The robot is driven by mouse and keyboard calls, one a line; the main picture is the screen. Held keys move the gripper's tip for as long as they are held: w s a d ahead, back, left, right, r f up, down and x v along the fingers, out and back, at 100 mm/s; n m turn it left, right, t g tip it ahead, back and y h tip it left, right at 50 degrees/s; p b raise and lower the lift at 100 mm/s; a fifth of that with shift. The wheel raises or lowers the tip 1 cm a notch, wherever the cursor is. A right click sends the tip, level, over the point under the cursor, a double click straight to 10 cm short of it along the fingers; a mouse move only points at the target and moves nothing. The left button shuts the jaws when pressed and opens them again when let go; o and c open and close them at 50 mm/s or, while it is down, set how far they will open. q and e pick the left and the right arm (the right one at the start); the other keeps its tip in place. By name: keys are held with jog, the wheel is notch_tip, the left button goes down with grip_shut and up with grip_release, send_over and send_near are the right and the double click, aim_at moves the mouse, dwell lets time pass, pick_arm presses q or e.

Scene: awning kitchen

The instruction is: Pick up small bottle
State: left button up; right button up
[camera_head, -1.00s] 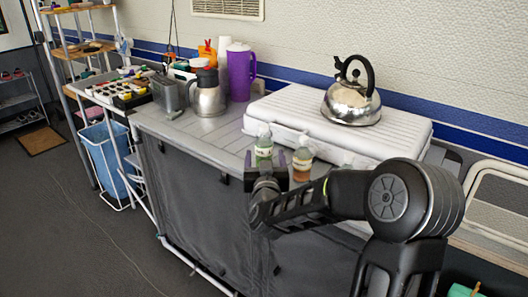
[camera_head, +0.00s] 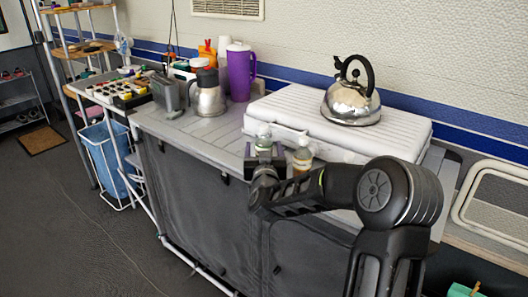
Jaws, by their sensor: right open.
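Two small bottles with pale caps stand on the grey counter near the front of the white case. The left small bottle (camera_head: 263,138) shows only its upper part, as my right gripper covers the rest. The right small bottle (camera_head: 302,156) has amber contents and stands just right of the gripper. My right gripper (camera_head: 264,151) is open, with one finger on each side of the left bottle as seen from here. I cannot tell whether the fingers touch it. My left gripper is out of view.
A white ribbed case (camera_head: 290,102) lies behind the bottles, with a steel kettle (camera_head: 350,102) on it. A purple pitcher (camera_head: 240,75) and a steel jug (camera_head: 208,98) stand farther left. The grey counter (camera_head: 195,130) is clear left of the gripper.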

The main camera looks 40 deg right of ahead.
aim_at(264, 126)
dwell(0.3)
jog(key=c, duration=1.3)
notch_tip(264, 126, up, 10)
jog(key=shift+r+p, duration=0.1)
jog(key=shift+p, duration=0.7)
jog(key=o, duration=0.6)
jog(key=c, duration=0.7)
jog(key=shift+r+p, duration=2.85)
jog(key=shift+r, duration=0.6)
